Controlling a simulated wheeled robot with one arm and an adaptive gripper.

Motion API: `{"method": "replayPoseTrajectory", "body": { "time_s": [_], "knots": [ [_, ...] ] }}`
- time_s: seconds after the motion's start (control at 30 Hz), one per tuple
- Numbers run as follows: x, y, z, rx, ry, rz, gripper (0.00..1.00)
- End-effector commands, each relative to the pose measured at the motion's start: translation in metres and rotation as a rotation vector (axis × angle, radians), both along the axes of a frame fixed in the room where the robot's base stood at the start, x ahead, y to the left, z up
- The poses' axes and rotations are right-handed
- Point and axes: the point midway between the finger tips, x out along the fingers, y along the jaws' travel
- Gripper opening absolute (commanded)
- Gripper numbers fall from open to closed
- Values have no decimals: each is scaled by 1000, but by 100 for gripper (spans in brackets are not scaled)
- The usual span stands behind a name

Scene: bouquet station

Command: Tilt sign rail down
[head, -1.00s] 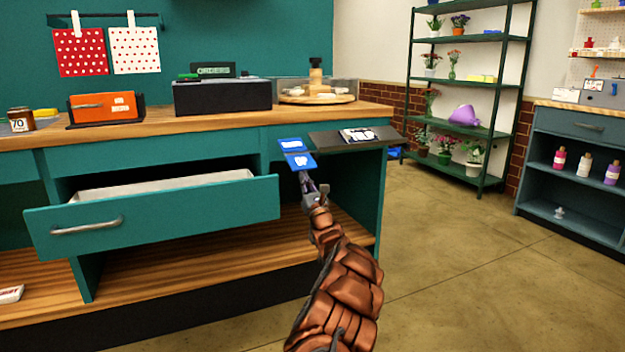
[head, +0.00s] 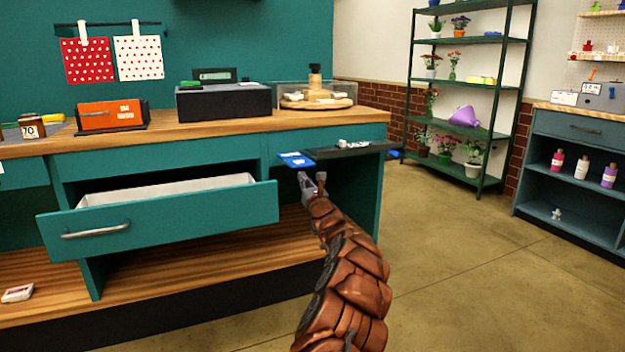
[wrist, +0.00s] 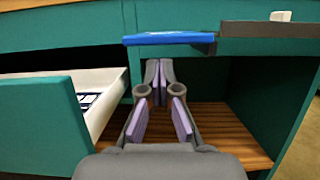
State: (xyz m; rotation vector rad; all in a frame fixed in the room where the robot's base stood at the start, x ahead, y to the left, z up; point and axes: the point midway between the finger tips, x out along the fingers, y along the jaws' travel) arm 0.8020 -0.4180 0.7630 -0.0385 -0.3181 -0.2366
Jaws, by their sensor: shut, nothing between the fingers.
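The sign rail is a dark flat board (head: 352,149) with a blue panel (head: 296,159) at its left end, at the counter's front right. It lies nearly level, and small white pieces show on top. In the wrist view the blue panel (wrist: 168,38) and the dark board (wrist: 270,30) are seen almost edge-on. My gripper (head: 312,177) is just below the blue panel. In the wrist view its fingertips (wrist: 159,68) are together and empty, pointing forward under the panel. I cannot tell whether they touch it.
A teal drawer (head: 165,222) stands open left of my gripper, with its pale inside showing. A wooden lower shelf (head: 200,262) is below. The counter top (head: 225,127) holds a black box (head: 222,104) and an orange box (head: 108,116). The floor on the right is clear.

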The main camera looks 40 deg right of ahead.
Motion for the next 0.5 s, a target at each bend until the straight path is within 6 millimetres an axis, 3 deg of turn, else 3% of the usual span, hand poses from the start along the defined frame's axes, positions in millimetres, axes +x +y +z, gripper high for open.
{"method": "replayPoseTrajectory", "body": {
  "time_s": [0.5],
  "knots": [
    [4, 0, 18, 25, 101, -1, 0]
  ]
}}
